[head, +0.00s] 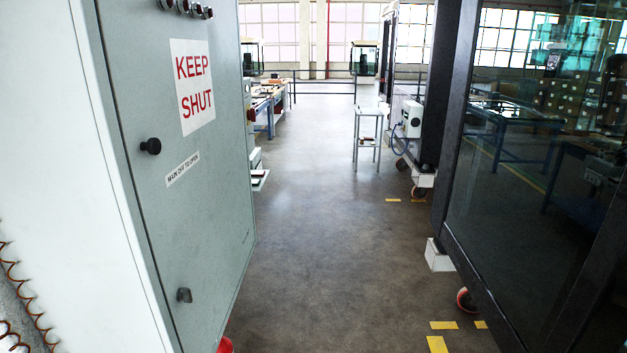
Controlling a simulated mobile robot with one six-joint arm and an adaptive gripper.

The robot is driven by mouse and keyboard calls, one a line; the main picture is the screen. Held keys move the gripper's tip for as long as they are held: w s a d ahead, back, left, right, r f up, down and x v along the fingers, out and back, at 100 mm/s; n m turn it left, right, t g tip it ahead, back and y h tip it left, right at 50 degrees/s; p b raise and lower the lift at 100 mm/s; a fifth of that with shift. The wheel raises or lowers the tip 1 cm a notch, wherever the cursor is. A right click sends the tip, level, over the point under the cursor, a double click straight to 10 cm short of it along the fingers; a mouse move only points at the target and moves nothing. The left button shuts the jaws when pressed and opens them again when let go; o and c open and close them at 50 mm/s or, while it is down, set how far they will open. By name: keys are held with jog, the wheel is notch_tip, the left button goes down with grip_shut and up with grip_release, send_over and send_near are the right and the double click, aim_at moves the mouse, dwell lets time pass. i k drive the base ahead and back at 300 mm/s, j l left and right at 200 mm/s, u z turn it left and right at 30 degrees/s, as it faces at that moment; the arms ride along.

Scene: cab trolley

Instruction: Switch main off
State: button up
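A grey-green cabinet (215,235) stands close on the left, its door seen at a steep angle. A round black knob (150,146) sticks out of the door at mid height. A small label reading "MAIN OFF TO OPEN" (182,169) is to its lower right. I cannot tell which position the knob is in. A dark latch or handle (184,295) is low on the door. A "KEEP SHUT" sign (194,86) is above the knob. Several small round fittings (187,8) are cut off at the top edge. My gripper is not in view.
A dark-framed glass enclosure (540,190) on wheels stands close on the right. Open grey floor (320,230) runs between it and the cabinet. A coiled orange cable (15,285) hangs at lower left. A red object (225,346) is partly visible below the cabinet. A tall stool-like stand (370,115) is farther back.

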aim_at(251, 114)
jog(key=i+u, duration=0.15)
jog(key=i, duration=0.85)
jog(key=i+l+u, duration=0.15)
jog(key=i, duration=0.8)
